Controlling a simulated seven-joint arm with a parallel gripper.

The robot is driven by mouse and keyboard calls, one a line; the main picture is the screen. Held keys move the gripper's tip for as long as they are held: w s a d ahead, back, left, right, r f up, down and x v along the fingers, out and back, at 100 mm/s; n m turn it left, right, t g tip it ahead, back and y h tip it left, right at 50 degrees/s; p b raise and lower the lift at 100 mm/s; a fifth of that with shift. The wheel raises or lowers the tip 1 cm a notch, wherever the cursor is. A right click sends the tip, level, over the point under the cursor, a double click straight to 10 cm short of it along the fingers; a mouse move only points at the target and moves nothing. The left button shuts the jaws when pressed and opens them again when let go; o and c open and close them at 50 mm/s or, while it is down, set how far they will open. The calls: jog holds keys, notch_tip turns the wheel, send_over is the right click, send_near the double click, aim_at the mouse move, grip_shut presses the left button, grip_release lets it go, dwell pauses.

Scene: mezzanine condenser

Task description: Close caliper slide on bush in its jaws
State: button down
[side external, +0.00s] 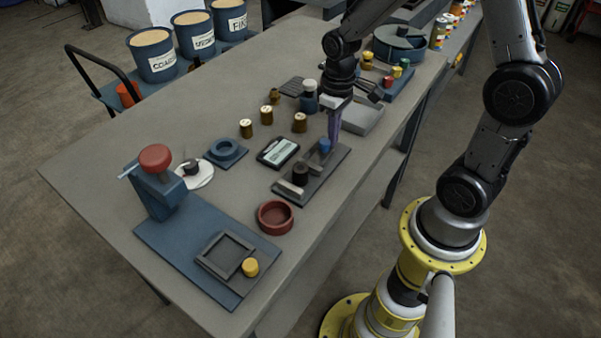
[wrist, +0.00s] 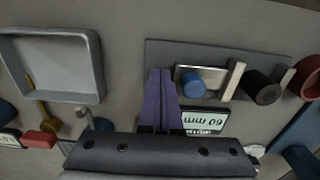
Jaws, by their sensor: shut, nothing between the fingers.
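The caliper's dark grey base (side external: 283,188) lies near the table's front edge and also shows in the wrist view (wrist: 220,49). Its slide carries a blue knob (wrist: 193,84) and a pale upright jaw (wrist: 234,80). The dark round bush (wrist: 264,88) stands between this jaw and the far end jaw (side external: 291,187); it also shows in the side view (side external: 300,171). Whether the slide jaw touches the bush, I cannot tell. My gripper (wrist: 161,73), with purple fingers, is shut and empty, beside the blue knob on the side away from the bush. Fingertip contact is unclear.
A display (side external: 278,151) beside the caliper shows a millimetre reading. A red bowl (side external: 276,217) sits beyond the end jaw. A grey tray (side external: 362,118) lies on the other side. Several brass weights (side external: 299,122) stand behind. A blue press base (side external: 160,240) is further left.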

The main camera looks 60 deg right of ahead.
aim_at(326, 140)
jog(key=shift+a, duration=1.7)
dwell(0.8)
jog(key=shift+d, duration=0.65)
jog(key=shift+r, duration=3.5)
